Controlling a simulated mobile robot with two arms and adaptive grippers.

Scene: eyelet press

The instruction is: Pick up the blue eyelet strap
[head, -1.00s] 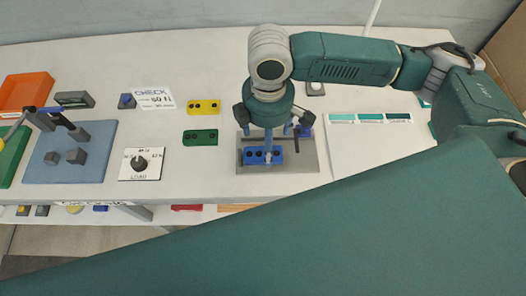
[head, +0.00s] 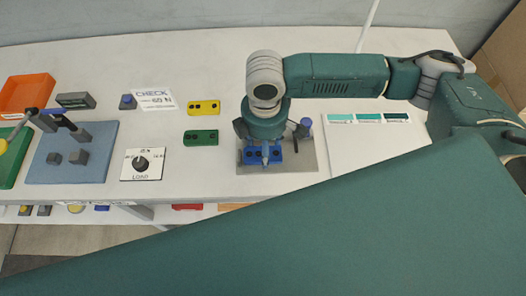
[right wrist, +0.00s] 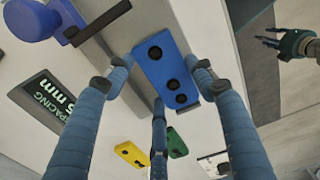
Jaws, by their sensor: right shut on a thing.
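The blue eyelet strap (head: 277,155) lies at the front of a grey plate (head: 304,160) in the head view. Its dark eyelets show in the right wrist view (right wrist: 160,66). My right gripper (head: 264,157) is over the strap, pointing down, its fingers closed in on it. In the right wrist view the fingers (right wrist: 163,78) stand around the strap, two at its long sides. I cannot tell whether the strap is clear of the plate. My left gripper (right wrist: 285,42) shows small in the right wrist view, apart from the strap, fingers spread.
A blue-topped post (head: 306,121) and a dark lever (head: 296,129) stand behind the strap. A yellow strap (head: 204,108) and a green strap (head: 201,138) lie to the left. A load dial (head: 141,163) and a blue-grey press base (head: 70,165) are further left.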

